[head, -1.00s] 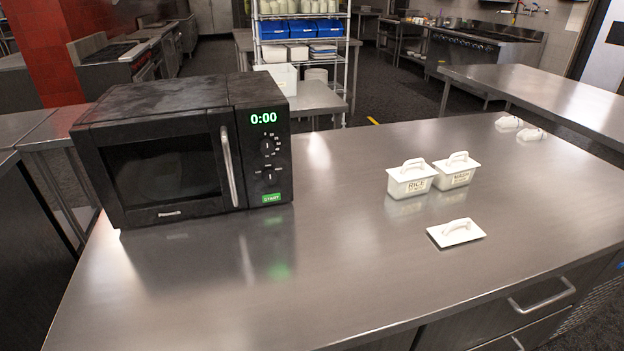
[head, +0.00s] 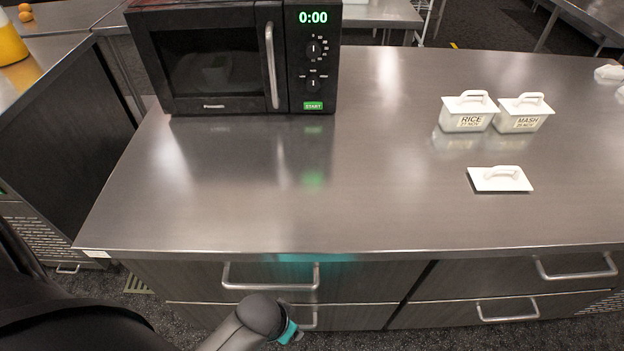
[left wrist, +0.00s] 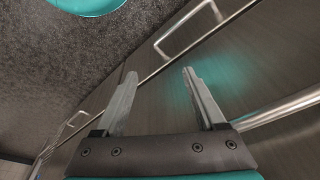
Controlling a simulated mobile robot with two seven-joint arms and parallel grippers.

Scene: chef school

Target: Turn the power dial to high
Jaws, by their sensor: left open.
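The black microwave (head: 215,60) stands at the back left of the steel counter, its door shut and its display reading 0:00. Two dark dials sit on its right-hand panel: an upper dial (head: 314,49) with numbers around it and a lower dial (head: 313,83) with tiny labels I cannot read. Both white pointer marks look roughly upright. The green START button (head: 313,105) is below them. My left gripper (left wrist: 160,73) is open and empty in the left wrist view, low before the drawer fronts, well away from the microwave. My right gripper is out of view.
White lidded containers marked RICE (head: 467,114) and MASH (head: 522,115) stand on the right of the counter (head: 380,190), with a loose white lid (head: 499,179) before them. The counter before the microwave is clear. Drawer handles (head: 270,285) stick out below the counter edge.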

